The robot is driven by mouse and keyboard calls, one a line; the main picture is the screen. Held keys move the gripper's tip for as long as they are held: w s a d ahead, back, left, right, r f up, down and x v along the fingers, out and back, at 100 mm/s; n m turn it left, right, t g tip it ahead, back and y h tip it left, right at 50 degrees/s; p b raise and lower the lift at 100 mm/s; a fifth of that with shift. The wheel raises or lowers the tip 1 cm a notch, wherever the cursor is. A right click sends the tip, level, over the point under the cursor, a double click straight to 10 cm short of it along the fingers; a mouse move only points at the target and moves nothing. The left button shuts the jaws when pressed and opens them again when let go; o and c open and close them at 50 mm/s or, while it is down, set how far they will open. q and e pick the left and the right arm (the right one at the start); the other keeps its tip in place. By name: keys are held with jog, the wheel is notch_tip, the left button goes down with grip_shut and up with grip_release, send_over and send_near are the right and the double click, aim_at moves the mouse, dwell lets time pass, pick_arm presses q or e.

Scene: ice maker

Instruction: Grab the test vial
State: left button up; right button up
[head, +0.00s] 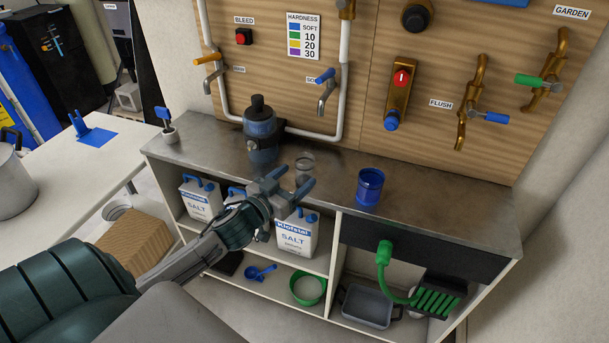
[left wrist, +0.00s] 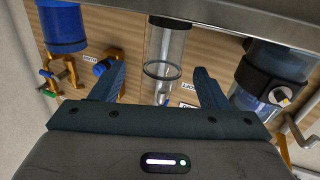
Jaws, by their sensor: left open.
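The test vial (head: 304,164) is a clear, see-through cylinder standing upright on the metal counter, between a blue bottle and a blue cup. My left gripper (head: 296,178) is open just in front of it, its lower part partly hidden by the fingers. In the left wrist view, which is upside down, the vial (left wrist: 166,55) shows between the two spread fingers of my left gripper (left wrist: 160,76). No finger is seen to touch it. My right gripper is not in view.
The dark blue bottle (head: 262,135) stands left of the vial and the blue cup (head: 370,187) to its right. Taps and pipes hang on the wooden panel (head: 430,70) behind. Salt boxes (head: 297,238) sit on the shelf below. The counter's right end is clear.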

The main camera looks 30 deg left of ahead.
aim_at(299, 173)
pick_arm(q)
jog(key=w, duration=0.3)
jog(key=shift+w+a+f+p, duration=0.1)
jog(key=shift+w+p, duration=0.25)
jog(key=shift+w, duration=0.75)
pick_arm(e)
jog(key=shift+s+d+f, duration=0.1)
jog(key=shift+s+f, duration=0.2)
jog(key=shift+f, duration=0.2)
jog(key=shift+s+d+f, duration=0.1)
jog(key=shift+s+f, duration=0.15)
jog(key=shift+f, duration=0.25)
pick_arm(q)
jog(key=shift+c, duration=0.4)
jog(key=c, duration=1)
